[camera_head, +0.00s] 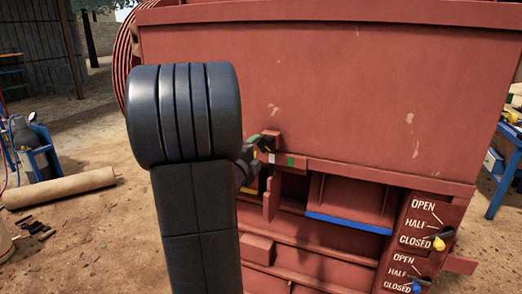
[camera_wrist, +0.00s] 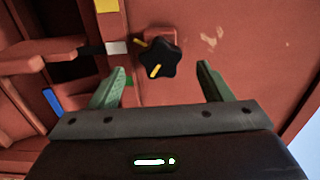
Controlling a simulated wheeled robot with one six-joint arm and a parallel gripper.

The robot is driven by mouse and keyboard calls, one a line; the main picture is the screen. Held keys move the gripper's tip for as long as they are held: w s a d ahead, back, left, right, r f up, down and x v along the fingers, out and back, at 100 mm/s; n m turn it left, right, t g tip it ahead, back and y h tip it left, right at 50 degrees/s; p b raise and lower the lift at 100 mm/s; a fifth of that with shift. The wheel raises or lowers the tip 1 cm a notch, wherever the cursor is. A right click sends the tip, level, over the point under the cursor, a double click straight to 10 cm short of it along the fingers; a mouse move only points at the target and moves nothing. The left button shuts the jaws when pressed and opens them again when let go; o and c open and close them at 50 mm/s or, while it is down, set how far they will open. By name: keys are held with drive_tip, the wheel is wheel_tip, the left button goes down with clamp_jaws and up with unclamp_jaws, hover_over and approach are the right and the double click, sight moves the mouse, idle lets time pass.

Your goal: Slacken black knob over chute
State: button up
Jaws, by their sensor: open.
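The black knob (camera_wrist: 160,58) is star-shaped, with a yellow pointer stripe toward its lower left in the wrist view. It sits on a red block on the crusher's red wall. My gripper (camera_wrist: 161,76) is open, its green fingers to either side of the knob's line, with the knob just beyond the fingertips. No contact shows. In the head view my gripper (camera_head: 254,146) is at the red ledge, mostly hidden behind my arm, and the knob is hard to make out there. A red chute-like bay with a blue lip (camera_head: 348,223) is below right.
Yellow, black, white (camera_wrist: 116,48) and green marks line the ledge by the knob. A panel (camera_head: 417,235) marked OPEN, HALF, CLOSED carries yellow and blue levers at right. A red plate (camera_head: 271,198) juts out below the ledge. A blue bench (camera_head: 505,175) stands far right.

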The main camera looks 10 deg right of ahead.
sight(263, 145)
drive_tip(key=v, duration=0.7)
drive_tip(key=shift+b, duration=0.3)
drive_tip(key=p+x, duration=0.1)
drive_tip(key=x, duration=1.2)
drive_tip(key=shift+w+d+p, duration=0.2)
drive_tip(key=shift+w+p, duration=0.05)
drive_tip(key=shift+p, duration=0.15)
drive_tip(key=shift+s+a, duration=0.1)
